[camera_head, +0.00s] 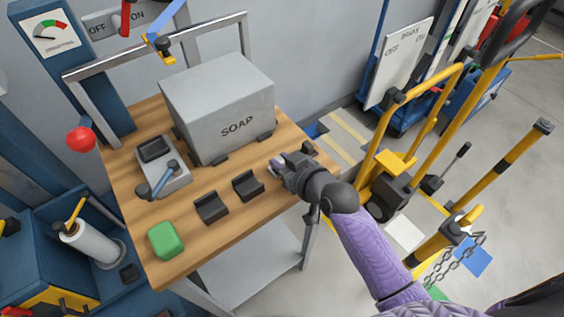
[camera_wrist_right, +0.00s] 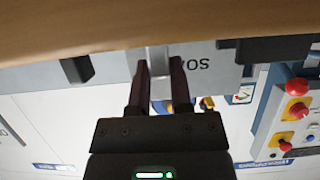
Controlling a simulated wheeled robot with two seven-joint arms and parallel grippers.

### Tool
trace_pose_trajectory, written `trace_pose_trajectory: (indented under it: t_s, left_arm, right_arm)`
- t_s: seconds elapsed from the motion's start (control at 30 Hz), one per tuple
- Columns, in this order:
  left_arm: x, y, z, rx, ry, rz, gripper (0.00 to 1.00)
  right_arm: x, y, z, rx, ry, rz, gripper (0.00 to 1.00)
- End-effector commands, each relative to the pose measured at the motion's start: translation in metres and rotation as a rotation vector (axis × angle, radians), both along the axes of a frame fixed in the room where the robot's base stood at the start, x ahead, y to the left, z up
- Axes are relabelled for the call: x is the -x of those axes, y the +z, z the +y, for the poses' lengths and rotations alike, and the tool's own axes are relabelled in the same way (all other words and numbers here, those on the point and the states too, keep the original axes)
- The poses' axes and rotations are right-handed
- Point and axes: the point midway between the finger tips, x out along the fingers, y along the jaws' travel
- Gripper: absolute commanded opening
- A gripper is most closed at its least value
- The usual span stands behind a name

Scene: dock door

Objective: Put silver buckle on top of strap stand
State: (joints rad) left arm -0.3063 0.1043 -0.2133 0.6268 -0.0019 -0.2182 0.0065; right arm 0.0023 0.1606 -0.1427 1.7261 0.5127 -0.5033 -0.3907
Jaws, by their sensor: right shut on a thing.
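My right gripper (camera_head: 279,165) is over the right edge of the wooden table, close to the front right corner of the SOAP box. In the right wrist view its two dark fingers (camera_wrist_right: 159,68) are shut on a small pale grey piece, which looks like the silver buckle (camera_wrist_right: 158,57). In the head view the fingers and wrist mostly hide the buckle. Two small black stands (camera_head: 211,207) (camera_head: 248,184) are on the table, left of the gripper, and look empty. I cannot tell whether one is the strap stand. My left gripper is not in view.
The large grey SOAP box (camera_head: 218,106) stands at the back of the wooden table (camera_head: 205,245). A grey device with a blue lever (camera_head: 164,168) and a green block (camera_head: 166,240) are on the left. Yellow trolley rails (camera_head: 432,125) stand right of the table.

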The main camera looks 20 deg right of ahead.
Motion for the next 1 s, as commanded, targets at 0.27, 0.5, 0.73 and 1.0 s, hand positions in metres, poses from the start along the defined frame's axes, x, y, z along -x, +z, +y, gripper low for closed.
trace_pose_trajectory:
  t_s: [0.27,0.5,0.73,1.0]
  left_arm:
    - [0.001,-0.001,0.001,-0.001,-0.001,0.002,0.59]
    - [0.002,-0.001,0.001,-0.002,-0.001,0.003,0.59]
    - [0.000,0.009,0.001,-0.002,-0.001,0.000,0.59]
    - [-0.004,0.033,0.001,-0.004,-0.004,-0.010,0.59]
  right_arm:
    - [0.000,-0.002,0.000,0.000,0.000,-0.001,0.49]
    - [0.000,-0.002,0.000,0.000,0.000,0.000,0.61]
    - [0.012,0.008,-0.005,0.001,-0.001,0.002,0.61]
    - [0.076,0.038,-0.028,0.003,0.001,0.002,0.61]
